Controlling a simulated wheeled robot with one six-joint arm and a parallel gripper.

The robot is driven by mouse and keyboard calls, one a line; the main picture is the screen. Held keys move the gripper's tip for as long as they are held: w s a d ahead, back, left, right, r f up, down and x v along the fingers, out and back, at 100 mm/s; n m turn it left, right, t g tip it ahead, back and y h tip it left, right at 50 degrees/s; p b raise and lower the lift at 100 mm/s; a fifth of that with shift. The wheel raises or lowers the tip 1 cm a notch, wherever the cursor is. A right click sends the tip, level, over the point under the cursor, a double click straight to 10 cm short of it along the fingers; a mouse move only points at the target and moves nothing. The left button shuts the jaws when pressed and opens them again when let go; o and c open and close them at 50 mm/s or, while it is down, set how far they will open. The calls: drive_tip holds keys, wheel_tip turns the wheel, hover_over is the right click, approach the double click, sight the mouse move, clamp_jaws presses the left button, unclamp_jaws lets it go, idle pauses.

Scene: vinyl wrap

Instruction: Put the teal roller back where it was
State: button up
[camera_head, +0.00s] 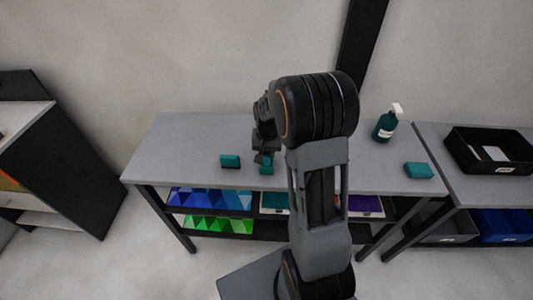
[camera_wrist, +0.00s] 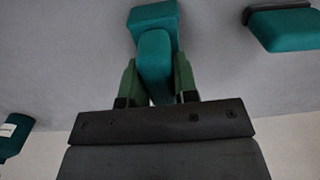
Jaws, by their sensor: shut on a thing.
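My gripper (camera_head: 263,153) is low over the grey table at its front middle. In the wrist view its green fingers (camera_wrist: 156,82) are shut on a teal piece, taken as the teal roller (camera_wrist: 155,55), with a rounded grip and a wider block at its far end. Its lower part shows below the gripper in the head view (camera_head: 266,169). Whether it touches the table is unclear. A second teal block with a dark edge (camera_head: 230,161) lies just left of it; it also shows at the upper right of the wrist view (camera_wrist: 288,30).
The grey table (camera_head: 185,135) has free room at its left. A teal bottle with a white top (camera_head: 385,126) and another teal block (camera_head: 418,170) stand at the right. A black bin (camera_head: 458,160) sits on the adjoining table. Coloured goods fill the shelves below.

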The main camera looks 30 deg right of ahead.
drive_tip(key=shift+f, duration=0.15)
drive_tip(key=shift+s+f+b, duration=0.15)
drive_tip(key=shift+f+b, duration=0.4)
drive_tip(key=shift+f, duration=0.1)
clamp_jaws()
drive_tip(key=o, duration=0.7)
unclamp_jaws()
drive_tip(key=shift+o, duration=1.3)
drive_tip(key=shift+r, duration=0.2)
drive_tip(key=r, duration=1.2)
drive_tip(key=shift+w, duration=0.2)
drive_tip(key=s+a+r+n+t, duration=0.1)
drive_tip(key=s+a+n+t, duration=0.1)
drive_tip(key=s, duration=0.6)
drive_tip(key=s+a+r+n+t, duration=0.2)
drive_tip(key=s+a+n, duration=0.1)
drive_tip(key=s+a, duration=0.4)
drive_tip(key=shift+s+a+r+n, duration=0.25)
drive_tip(key=shift+s+n, duration=0.15)
drive_tip(key=shift+s, duration=0.1)
